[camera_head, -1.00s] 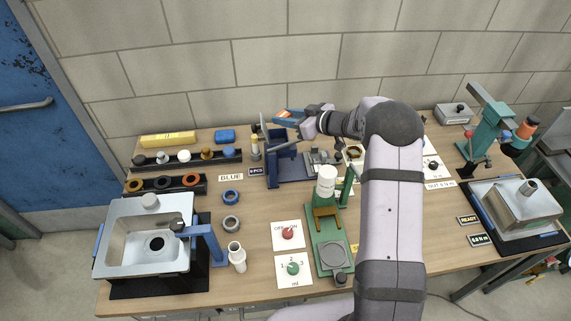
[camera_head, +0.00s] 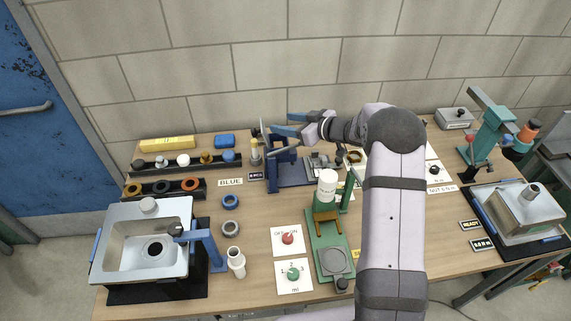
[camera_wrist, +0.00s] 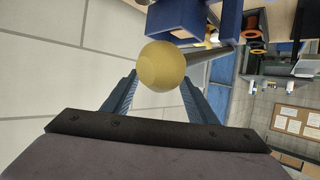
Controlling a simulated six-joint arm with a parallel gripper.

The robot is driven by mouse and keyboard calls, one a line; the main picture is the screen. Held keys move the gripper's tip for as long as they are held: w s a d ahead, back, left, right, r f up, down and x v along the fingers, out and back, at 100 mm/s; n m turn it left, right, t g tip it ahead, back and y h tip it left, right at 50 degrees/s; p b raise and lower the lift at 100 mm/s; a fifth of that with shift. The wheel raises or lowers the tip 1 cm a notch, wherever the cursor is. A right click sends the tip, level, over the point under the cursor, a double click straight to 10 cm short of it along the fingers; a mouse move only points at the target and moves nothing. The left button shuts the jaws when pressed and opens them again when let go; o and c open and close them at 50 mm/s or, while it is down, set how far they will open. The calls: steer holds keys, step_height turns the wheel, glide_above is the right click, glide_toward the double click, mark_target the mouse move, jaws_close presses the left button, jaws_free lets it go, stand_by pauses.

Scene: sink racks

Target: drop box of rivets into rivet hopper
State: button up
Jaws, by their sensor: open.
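My gripper (camera_head: 281,124) is open above the blue bench device (camera_head: 272,174) at the back of the table, its two blue fingers spread with no box seen between them. In the wrist view a yellow ball knob (camera_wrist: 162,66) on a grey rod lies in front of the open fingers. A blue open-topped part (camera_wrist: 180,20), perhaps the hopper, shows at the top edge of that view. I cannot make out the box of rivets in either view now; the inside of the blue part is not clearly visible.
A grey metal sink unit (camera_head: 122,238) stands at front left. A green stand with a white bottle (camera_head: 327,185) is in front of the blue device. A teal press (camera_head: 490,135) stands at right. The block wall is close behind.

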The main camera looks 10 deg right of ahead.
steer(key=b+v, duration=0.2)
steer(key=v, duration=0.4)
steer(key=shift+s+d, duration=0.25)
steer(key=shift+s, duration=0.05)
steer(key=shift+r, duration=0.15)
steer(key=s+d+f+m+g+h, duration=0.1)
steer(key=s+m+h, duration=0.1)
steer(key=s, duration=0.3)
steer(key=s+d+f+m+g+h+b, duration=0.1)
steer(key=s+d+m+h, duration=0.1)
steer(key=s+h, duration=0.3)
steer(key=s+d+f+m+g+h, duration=0.1)
steer(key=s+m+g+h, duration=0.1)
steer(key=s, duration=0.5)
steer(key=shift+d+f+m+h, duration=0.15)
steer(key=shift+f+m+h, duration=0.1)
steer(key=shift+m+h, duration=0.55)
steer(key=s+a+f+g, duration=0.2)
steer(key=s+g, duration=0.1)
steer(key=s, duration=0.7)
steer(key=s+a+f+g+y, duration=0.1)
steer(key=s+a+f+g, duration=0.1)
steer(key=s, duration=0.8)
steer(key=shift+f+m+g+y+p, duration=0.15)
steer(key=shift+m+g+y+p, duration=0.15)
steer(key=shift+m+g+p, duration=0.15)
